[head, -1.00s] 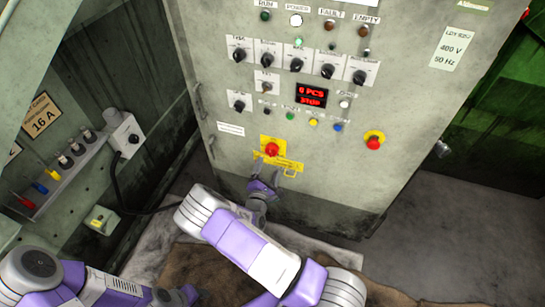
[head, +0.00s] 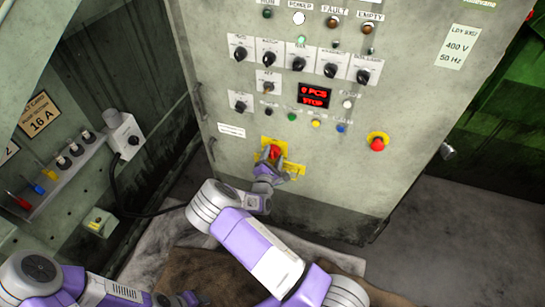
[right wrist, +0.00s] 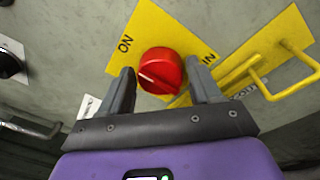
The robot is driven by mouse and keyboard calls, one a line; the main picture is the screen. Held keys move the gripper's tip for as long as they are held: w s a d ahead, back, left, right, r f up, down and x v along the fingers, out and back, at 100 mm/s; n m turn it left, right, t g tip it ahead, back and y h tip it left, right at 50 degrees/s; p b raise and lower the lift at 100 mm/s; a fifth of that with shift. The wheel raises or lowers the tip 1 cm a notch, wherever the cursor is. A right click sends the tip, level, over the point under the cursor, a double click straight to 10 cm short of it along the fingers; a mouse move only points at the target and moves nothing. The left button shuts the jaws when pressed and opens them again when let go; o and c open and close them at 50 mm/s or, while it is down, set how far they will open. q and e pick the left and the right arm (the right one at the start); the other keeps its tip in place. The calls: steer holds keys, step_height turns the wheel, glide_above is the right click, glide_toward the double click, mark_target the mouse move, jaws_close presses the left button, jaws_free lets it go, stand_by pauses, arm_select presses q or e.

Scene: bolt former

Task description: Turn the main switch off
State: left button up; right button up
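The main switch is a red round knob (head: 275,152) on a yellow plate low on the grey cabinet front. It also shows in the right wrist view (right wrist: 160,70), with a white line on its face and "ON" printed to its upper left. My right gripper (head: 268,165) is at the knob. In the right wrist view its two fingers (right wrist: 160,80) are open, one on each side of the knob, with no clear grip on it. My left arm is low at the left of the head view; its gripper (head: 188,299) is small at the bottom edge and its fingers cannot be made out.
Yellow bars (right wrist: 270,75) stick out right of the knob, close to the right finger. A red emergency button (head: 377,143) is further right. Several black selector knobs and a red display (head: 314,95) are above. A socket shelf (head: 60,180) is at the left.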

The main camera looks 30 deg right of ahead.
steer(key=c, duration=0.6)
steer(key=shift+r+n+p, duration=0.15)
steer(key=shift+n+p, duration=0.35)
steer(key=shift+p, duration=0.3)
steer(key=n+p, duration=0.3)
steer(key=shift+r, duration=0.1)
steer(key=n+p, duration=0.2)
steer(key=shift+w+a+n+g, duration=0.1)
steer(key=shift+n+g, duration=0.2)
steer(key=shift+n, duration=0.1)
steer(key=n+p, duration=0.1)
steer(key=n, duration=0.1)
steer(key=shift+n+g, duration=0.3)
steer(key=shift+w+a+n+p, duration=0.1)
steer(key=shift+n+p, duration=0.35)
steer(key=shift+n, duration=0.75)
steer(key=n, duration=0.4)
steer(key=shift+w+n+g, duration=0.1)
steer(key=shift+n+g, duration=0.2)
steer(key=shift+g, duration=0.1)
steer(key=shift+n, duration=0.3)
